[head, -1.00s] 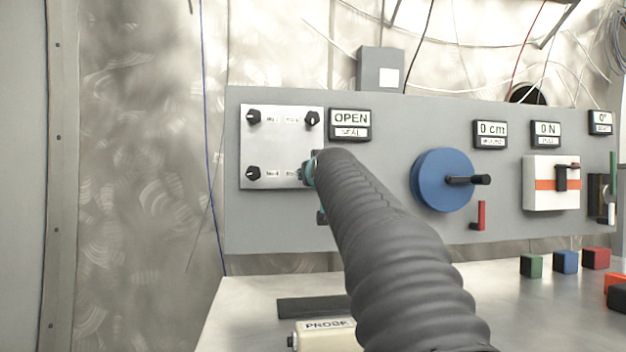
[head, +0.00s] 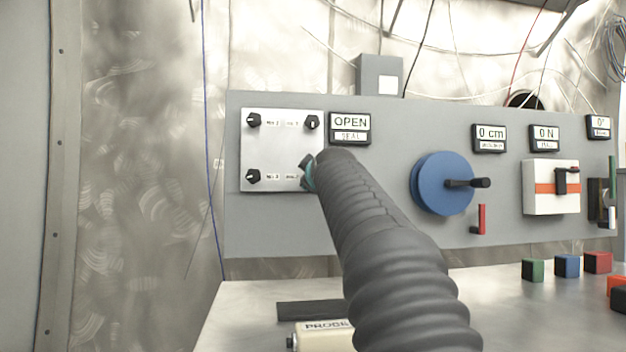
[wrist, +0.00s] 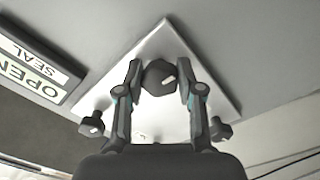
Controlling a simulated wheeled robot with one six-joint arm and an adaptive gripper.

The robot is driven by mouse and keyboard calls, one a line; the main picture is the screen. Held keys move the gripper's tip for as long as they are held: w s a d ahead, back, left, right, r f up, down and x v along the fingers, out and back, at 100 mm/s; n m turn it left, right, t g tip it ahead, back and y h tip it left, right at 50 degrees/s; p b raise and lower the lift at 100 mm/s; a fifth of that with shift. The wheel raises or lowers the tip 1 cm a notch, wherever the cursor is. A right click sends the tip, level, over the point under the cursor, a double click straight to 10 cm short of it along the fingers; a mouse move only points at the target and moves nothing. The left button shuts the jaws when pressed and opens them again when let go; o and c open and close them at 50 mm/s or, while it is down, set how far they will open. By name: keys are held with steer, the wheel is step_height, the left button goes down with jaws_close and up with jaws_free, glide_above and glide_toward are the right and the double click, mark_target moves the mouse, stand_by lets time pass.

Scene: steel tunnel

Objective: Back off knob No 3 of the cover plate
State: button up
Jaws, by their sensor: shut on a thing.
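The cover plate (head: 282,150) is a pale square on the grey panel, with dark knobs near its corners. The top left knob (head: 254,120), top right knob (head: 312,122) and bottom left knob (head: 253,176) show in the head view. The small number labels are too blurred to read surely. My gripper (head: 306,172) is at the plate's bottom right corner, where my arm hides the knob. In the wrist view my gripper (wrist: 159,80) is shut on this dark knob (wrist: 158,77), one finger on each side. Two other knobs show beyond the fingers.
An OPEN/SEAL sign (head: 349,128) is just right of the plate. A blue wheel (head: 442,183) with a black handle and a red lever (head: 480,219) are farther right. Coloured cubes (head: 567,266) and a PROBE block (head: 322,336) lie on the bench (head: 240,318).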

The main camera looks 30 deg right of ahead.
steer(key=shift+n, duration=0.4)
steer(key=o, duration=1.2)
steer(key=shift+c, duration=0.2)
steer(key=v, duration=1.2)
